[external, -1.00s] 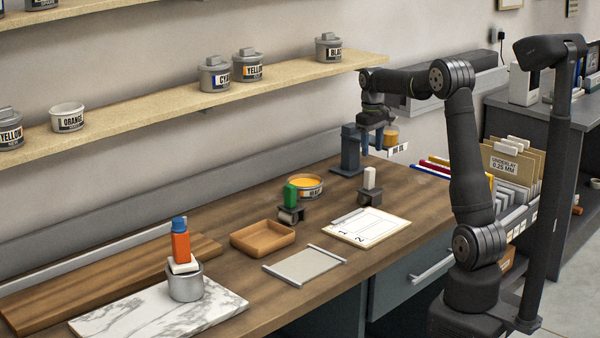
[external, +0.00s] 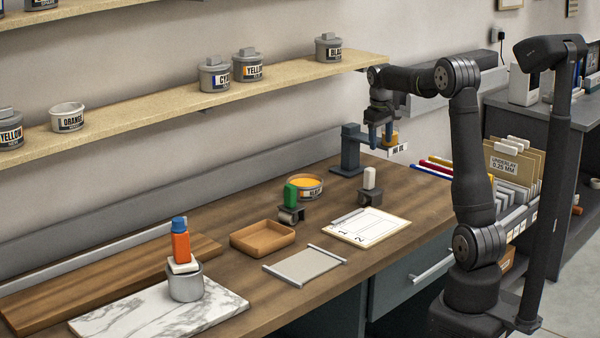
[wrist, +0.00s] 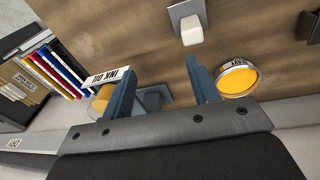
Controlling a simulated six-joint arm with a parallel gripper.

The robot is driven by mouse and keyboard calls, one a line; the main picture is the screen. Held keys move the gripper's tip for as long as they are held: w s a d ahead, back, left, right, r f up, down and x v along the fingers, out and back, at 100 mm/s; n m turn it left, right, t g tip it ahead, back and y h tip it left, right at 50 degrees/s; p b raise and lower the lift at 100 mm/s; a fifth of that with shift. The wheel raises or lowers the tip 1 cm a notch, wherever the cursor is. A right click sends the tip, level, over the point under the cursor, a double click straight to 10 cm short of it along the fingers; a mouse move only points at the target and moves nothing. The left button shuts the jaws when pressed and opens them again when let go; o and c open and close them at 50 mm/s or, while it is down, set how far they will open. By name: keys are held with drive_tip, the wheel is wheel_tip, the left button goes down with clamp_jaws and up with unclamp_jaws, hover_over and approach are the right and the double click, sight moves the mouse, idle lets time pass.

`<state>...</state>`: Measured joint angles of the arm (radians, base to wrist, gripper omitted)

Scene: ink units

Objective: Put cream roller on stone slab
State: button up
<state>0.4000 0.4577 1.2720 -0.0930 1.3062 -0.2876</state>
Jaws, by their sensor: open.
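The cream roller (external: 369,180), with a cream handle standing up from a dark grey body, stands on the table right of centre. It also shows at the top of the wrist view (wrist: 191,28). The stone slab (external: 140,320), white with grey veins, lies at the table's front left. A grey cup (external: 185,285) and an orange bottle with a blue cap (external: 180,243) are on or over its back edge. My gripper (external: 380,138) is open and empty, above and behind the cream roller. Its two blue fingers show in the wrist view (wrist: 162,82).
A green roller (external: 290,196) stands left of the cream one, near an open yellow ink tin (external: 306,186). A blue-grey stand (external: 349,150) and an amber jar with an ink oil sign (external: 397,149) are close to my gripper. A wooden tray (external: 262,248) and grey plate (external: 303,264) lie between.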

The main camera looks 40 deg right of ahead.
drive_tip(key=s+d+f+m+t+h, duration=0.2)
drive_tip(key=s+d+f+t+h, duration=0.15)
drive_tip(key=d, duration=0.65)
drive_tip(key=n+t+y, duration=0.3)
drive_tip(key=t+y, duration=0.2)
drive_tip(key=t, duration=0.5)
approach(373, 177)
drive_tip(key=x, duration=0.5)
drive_tip(key=a+x, duration=0.1)
drive_tip(key=x, duration=0.1)
drive_tip(key=shift+w+f, duration=0.1)
drive_tip(key=shift+w, duration=0.05)
drive_tip(key=shift+d+x, duration=0.2)
drive_tip(key=shift+x, duration=1.15)
drive_tip(key=shift+d+x, duration=0.2)
drive_tip(key=shift+x, duration=1.15)
clamp_jaws()
